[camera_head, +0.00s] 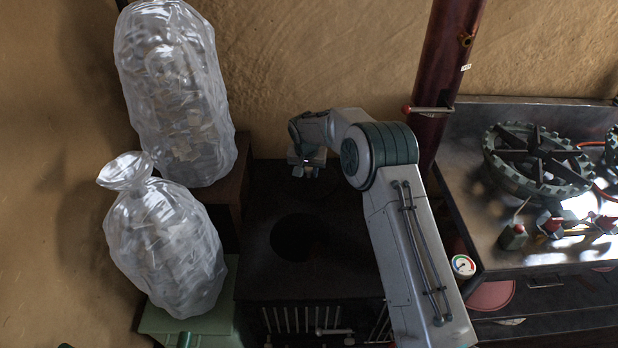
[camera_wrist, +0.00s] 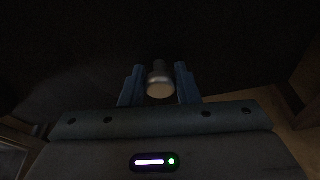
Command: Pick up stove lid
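The black stove (camera_head: 345,265) stands below my arm, with a darker round area (camera_head: 297,237) on its top; I cannot tell if this is an opening or a lid. My gripper (camera_head: 305,171) points down over the back part of the stove top. In the wrist view its two fingers (camera_wrist: 160,84) stand on either side of a short knob with a pale round end (camera_wrist: 160,90). The lid's outline around the knob is lost in the dark.
Two clear filled bags (camera_head: 175,95) (camera_head: 163,250) stand at the left, on a brown block and a green box. A dark red pipe (camera_head: 447,75) rises behind my arm. A metal counter with a burner (camera_head: 538,160) is at the right. A clay wall is behind.

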